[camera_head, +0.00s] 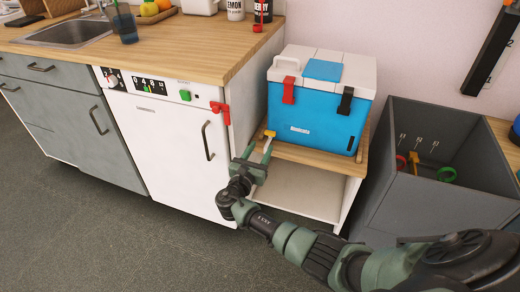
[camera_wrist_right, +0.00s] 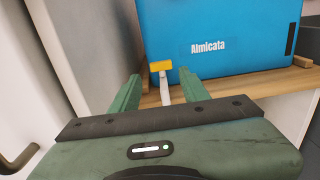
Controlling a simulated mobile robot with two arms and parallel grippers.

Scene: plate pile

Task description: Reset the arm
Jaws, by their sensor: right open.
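My right gripper (camera_head: 259,152) reaches up from the lower right, in front of the small wooden-topped stand and beside the white appliance. Its two green fingers are apart, and they show in the right wrist view (camera_wrist_right: 160,80) too. A small yellow-topped piece (camera_wrist_right: 161,66) on a pale stem shows between the fingers in that view, in front of the blue cooler (camera_wrist_right: 222,42). I cannot tell whether the stem touches a finger. The yellow top (camera_head: 269,133) also shows in the head view, at the cooler's lower left. My left gripper is not in view.
The white appliance (camera_head: 170,150) with a dark handle stands left of my gripper, under the wooden counter (camera_head: 190,50). The stand (camera_head: 300,190) carries the cooler. A grey open bin (camera_head: 425,205) holds coloured rings at right. The floor (camera_head: 120,225) at lower left is clear.

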